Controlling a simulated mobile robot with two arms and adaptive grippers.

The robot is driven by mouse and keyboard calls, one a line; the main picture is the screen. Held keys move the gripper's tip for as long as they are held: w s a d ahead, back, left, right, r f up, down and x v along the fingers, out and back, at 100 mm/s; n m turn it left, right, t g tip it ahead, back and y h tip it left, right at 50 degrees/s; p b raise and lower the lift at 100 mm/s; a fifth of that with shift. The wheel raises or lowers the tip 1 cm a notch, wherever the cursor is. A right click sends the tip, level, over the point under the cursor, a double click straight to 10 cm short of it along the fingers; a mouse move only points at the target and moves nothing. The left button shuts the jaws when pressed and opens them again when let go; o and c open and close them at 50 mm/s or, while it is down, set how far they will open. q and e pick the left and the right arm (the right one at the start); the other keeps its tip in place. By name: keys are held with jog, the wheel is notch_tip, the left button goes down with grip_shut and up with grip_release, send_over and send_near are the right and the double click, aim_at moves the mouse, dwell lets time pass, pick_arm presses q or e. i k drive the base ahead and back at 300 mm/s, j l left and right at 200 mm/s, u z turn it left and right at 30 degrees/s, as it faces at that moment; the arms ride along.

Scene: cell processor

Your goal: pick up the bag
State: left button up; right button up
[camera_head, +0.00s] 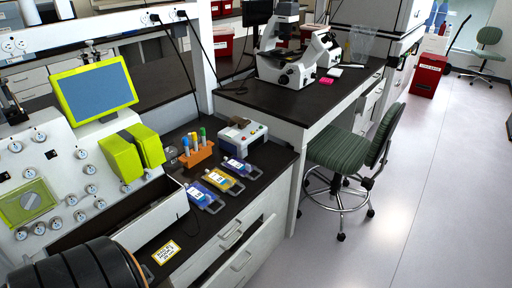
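Three small flat bags with labels and clear loop ends lie in a row on the dark bench top (178,229). I cannot tell which one is the bag meant. Neither of my grippers is in view.
Left of the bags stands a cell processor (66,150) with a green-framed screen (96,89). An orange tube rack (197,152) and a small white device (242,134) stand behind them. A drawer (240,258) below is partly open. A green chair (340,153) stands right.

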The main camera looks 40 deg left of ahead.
aim_at(198, 194)
jog(key=i+u, duration=0.2)
jog(key=i, duration=0.25)
jog(key=i+l+u, duration=0.2)
jog(key=i, duration=0.25)
jog(key=i+l+u, duration=0.2)
jog(key=i, duration=0.25)
jog(key=j, duration=0.1)
